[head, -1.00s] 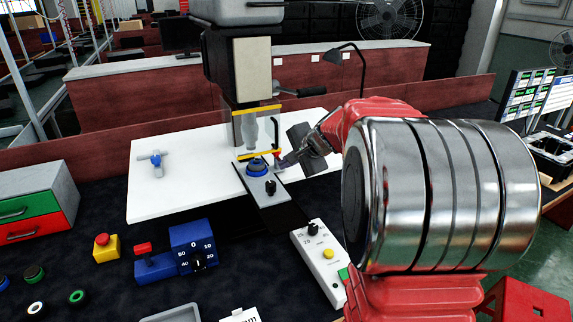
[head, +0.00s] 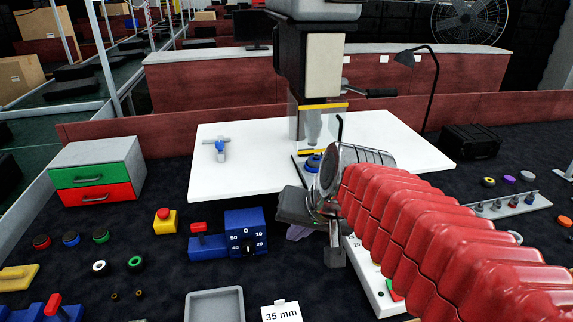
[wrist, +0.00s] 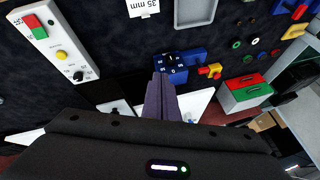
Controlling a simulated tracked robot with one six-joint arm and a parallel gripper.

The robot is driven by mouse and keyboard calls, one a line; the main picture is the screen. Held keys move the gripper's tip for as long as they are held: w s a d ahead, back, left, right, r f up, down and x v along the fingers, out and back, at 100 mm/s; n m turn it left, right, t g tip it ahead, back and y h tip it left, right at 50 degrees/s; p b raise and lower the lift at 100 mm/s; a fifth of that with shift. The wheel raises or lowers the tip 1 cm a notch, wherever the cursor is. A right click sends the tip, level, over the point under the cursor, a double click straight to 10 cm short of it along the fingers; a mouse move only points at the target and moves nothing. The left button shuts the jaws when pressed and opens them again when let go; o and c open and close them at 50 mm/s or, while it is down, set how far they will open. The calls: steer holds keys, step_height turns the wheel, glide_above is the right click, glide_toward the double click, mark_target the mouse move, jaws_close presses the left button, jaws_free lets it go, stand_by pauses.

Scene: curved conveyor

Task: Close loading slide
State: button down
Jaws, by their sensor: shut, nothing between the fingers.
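My gripper (head: 298,232) is shut and empty, in front of the slide, between the blue dial box and the white control box. Its purple fingers (wrist: 160,95) are together in the wrist view. I cannot tell whether they touch anything.
The blue dial box (head: 246,234) with a red-topped switch stands left of my gripper. The white control box (head: 372,275) is right, partly behind my arm.

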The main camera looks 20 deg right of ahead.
steer(key=s+a+f+n, duration=0.1)
steer(key=s+n, duration=0.1)
steer(key=s, duration=0.3)
steer(key=s+a+f+n+h, duration=0.1)
steer(key=s+f+n, duration=0.1)
steer(key=s, duration=0.2)
steer(key=shift+s+n, duration=0.3)
steer(key=shift+s, duration=0.05)
